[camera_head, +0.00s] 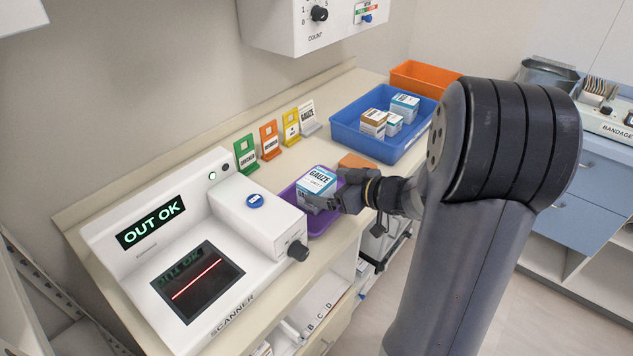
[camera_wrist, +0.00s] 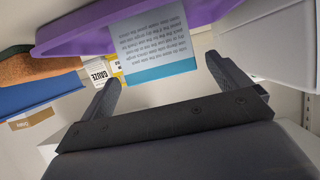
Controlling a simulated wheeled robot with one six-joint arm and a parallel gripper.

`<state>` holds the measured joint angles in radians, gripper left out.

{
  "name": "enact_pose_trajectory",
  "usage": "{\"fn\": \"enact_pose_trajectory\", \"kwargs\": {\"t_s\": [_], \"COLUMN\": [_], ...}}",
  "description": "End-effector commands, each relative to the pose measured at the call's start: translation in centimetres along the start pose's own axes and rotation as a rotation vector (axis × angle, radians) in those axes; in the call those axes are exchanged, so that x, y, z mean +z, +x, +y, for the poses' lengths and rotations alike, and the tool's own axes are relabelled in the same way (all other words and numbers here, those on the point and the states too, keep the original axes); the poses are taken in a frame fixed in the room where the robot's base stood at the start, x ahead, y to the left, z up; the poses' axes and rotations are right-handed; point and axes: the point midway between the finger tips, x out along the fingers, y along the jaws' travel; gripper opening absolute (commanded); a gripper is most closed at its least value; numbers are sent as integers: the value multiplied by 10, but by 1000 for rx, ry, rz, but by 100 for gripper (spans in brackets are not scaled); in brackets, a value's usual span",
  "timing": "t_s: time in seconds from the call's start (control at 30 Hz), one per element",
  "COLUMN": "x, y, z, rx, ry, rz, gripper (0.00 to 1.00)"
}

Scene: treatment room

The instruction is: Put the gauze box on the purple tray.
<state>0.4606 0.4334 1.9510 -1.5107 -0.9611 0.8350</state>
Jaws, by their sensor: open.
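The gauze box (camera_head: 316,188), white and blue with "GAUZE" lettering, stands in the purple tray (camera_head: 288,197) beside the scanner. My gripper (camera_head: 340,190) is at the box's right side in the head view. In the wrist view, where the scene looks upside down, the box (camera_wrist: 150,38) shows its printed face in front of the purple tray (camera_wrist: 75,32). My open fingers (camera_wrist: 162,70) are spread to either side of the box's near edge, with a gap visible at the left finger. Contact at the right finger is hard to tell.
The white scanner (camera_head: 130,262) reads "OUT OK", left of the tray. A blue bin (camera_head: 362,140) with several boxes and an orange bin (camera_head: 425,78) stand behind. Several coloured sign stands (camera_head: 268,140) line the wall. The counter's front edge is close to the tray.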

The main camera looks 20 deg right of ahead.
Motion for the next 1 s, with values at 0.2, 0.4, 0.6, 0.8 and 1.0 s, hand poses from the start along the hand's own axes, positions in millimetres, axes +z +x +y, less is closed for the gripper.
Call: {"fn": "enact_pose_trajectory", "kwargs": {"t_s": [0.2,0.4,0.6,0.8,1.0], "x": [-1,0,0,0,1], "y": [-39,-54,-56,-56,-42], "z": [1,0,0,0,-1], "rx": [4,2,-1,-1,-4], "ry": [1,1,0,0,0], "rz": [0,0,-1,-1,0], "gripper": [96,96,96,96,96]}}
